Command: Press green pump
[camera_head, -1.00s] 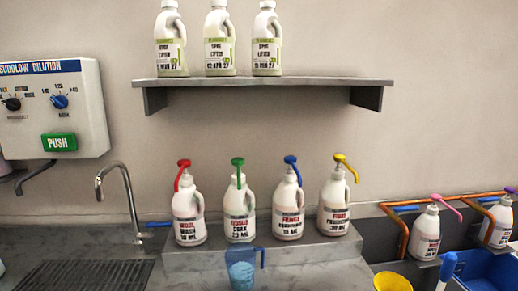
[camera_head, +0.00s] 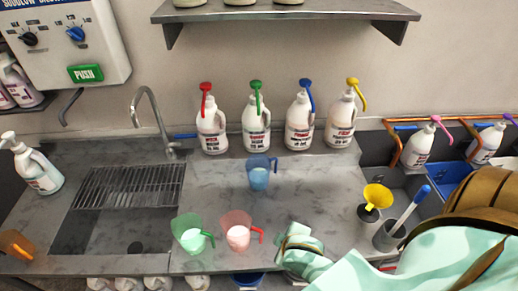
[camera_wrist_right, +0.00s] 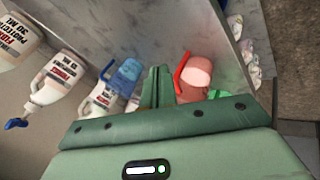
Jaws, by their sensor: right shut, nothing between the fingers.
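The green pump (camera_head: 256,86) tops a white bottle (camera_head: 256,124) on the raised step at the back, second from left in a row between the red pump (camera_head: 206,88) and the blue pump (camera_head: 306,84). It stands about as high as its neighbours. Nothing touches it. My right gripper (camera_head: 291,232) is above the counter's front part, well in front of the bottles, beside the pink jug. In the right wrist view its fingers (camera_wrist_right: 160,84) are shut and empty, with the pump bottles off to the left. My left gripper is not in view.
A blue jug (camera_head: 261,178) stands before the green-pump bottle. A green jug (camera_head: 191,236) and a pink jug (camera_head: 236,234) are near the front edge. A yellow funnel (camera_head: 377,196) is at right. The tap (camera_head: 150,118) and sink are left; a shelf (camera_head: 290,14) hangs above.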

